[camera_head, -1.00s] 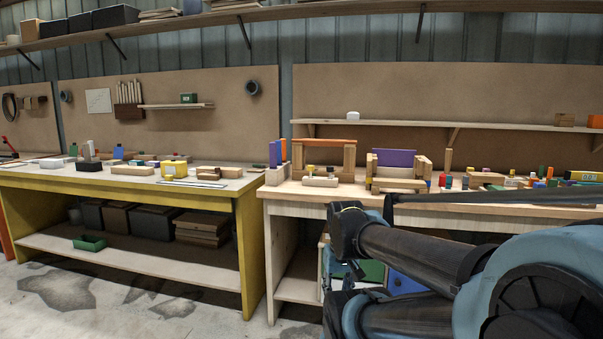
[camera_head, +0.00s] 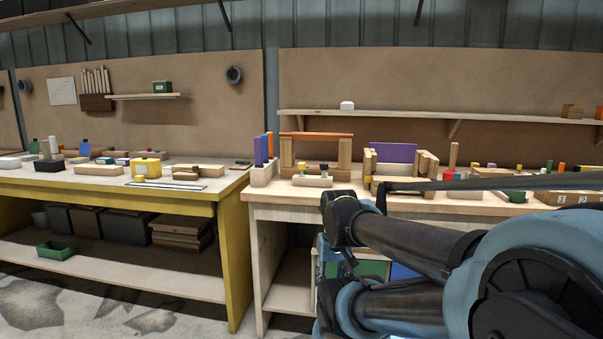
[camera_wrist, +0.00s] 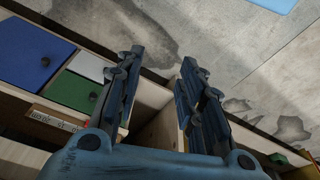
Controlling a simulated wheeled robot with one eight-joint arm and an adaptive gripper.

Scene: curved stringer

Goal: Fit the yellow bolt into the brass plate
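A small yellow-topped piece (camera_head: 302,169) stands at a light wooden block on the pale bench, beside a green-topped piece (camera_head: 323,168). Another small yellow piece (camera_head: 139,178) lies in front of a yellow box on the left bench. I cannot tell which of these, if any, is the yellow bolt. I cannot make out a brass plate at this size. My gripper (camera_wrist: 162,57) shows in the wrist view with its two fingers apart and nothing between them. It is over the floor beside drawers, away from the bench-top pieces.
The yellow bench (camera_head: 225,193) is on the left and the pale bench (camera_head: 272,190) on the right, with a gap below. Blocks crowd both tops. Blue (camera_wrist: 31,51) and green (camera_wrist: 76,92) drawer fronts are close to my gripper. A wall shelf (camera_head: 400,114) runs behind.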

